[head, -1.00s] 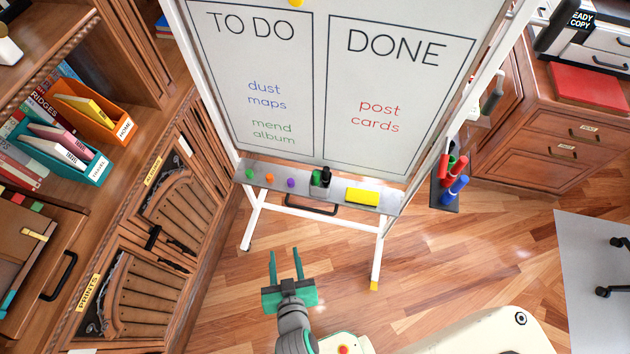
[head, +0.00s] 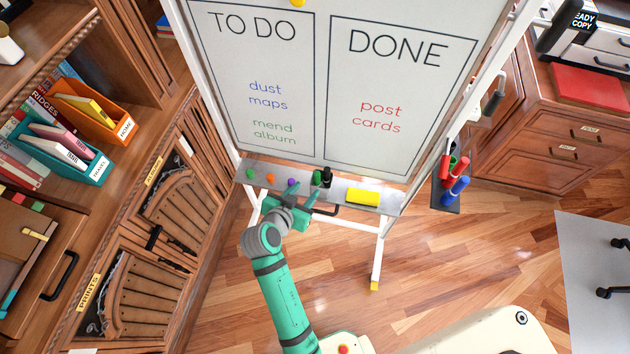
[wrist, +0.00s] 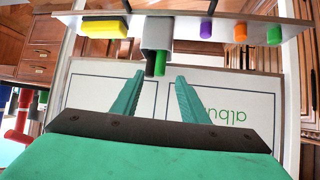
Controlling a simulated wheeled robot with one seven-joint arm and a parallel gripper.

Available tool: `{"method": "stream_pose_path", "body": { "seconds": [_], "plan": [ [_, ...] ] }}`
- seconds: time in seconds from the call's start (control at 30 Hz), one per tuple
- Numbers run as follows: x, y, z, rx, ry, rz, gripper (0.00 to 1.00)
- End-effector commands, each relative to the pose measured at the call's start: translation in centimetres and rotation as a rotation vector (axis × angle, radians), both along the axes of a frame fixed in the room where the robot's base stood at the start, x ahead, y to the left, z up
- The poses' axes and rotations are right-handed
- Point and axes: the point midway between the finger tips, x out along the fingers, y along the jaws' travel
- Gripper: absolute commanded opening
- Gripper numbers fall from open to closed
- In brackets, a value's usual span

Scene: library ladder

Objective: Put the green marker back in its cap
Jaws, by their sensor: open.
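A grey holder (wrist: 159,33) stands on the whiteboard's tray (head: 258,176). A green cylinder (head: 317,178) and a black one (head: 327,176) stand side by side in it; both also show in the wrist view, green (wrist: 160,64) and black (wrist: 149,66). I cannot tell whether the green one is the marker or its cap. My gripper (head: 302,188) is open and empty, just in front of the tray below the holder. In the wrist view, my gripper's fingertips (wrist: 160,80) lie either side of the green and black ends, apparently short of them.
A yellow eraser (head: 362,197) lies right of the holder; green, orange and purple pieces (head: 270,178) sit left of it. A side rack (head: 446,204) on the board holds red, green and blue markers. Floor in front is clear.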

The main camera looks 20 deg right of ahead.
Motion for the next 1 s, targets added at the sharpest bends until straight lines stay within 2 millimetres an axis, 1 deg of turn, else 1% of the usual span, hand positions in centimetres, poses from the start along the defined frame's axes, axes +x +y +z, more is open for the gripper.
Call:
{"method": "stream_pose_path", "body": {
  "seconds": [0.03,0.1,0.37,0.63,0.8,1.0],
  "plan": [
    [0.4,-0.6,-0.4,-0.001,0.001,-0.003,0.40],
    [1.0,-1.2,-1.0,0.000,0.001,-0.003,0.40],
    [2.2,-1.8,-1.8,0.000,0.000,0.006,0.40],
    [4.8,-3.8,-3.3,-0.001,0.001,0.009,0.40],
    [5.4,-4.4,-4.0,0.000,0.000,0.010,0.40],
    [5.4,-4.5,-4.0,0.000,0.000,0.008,0.40]
  ]
}}
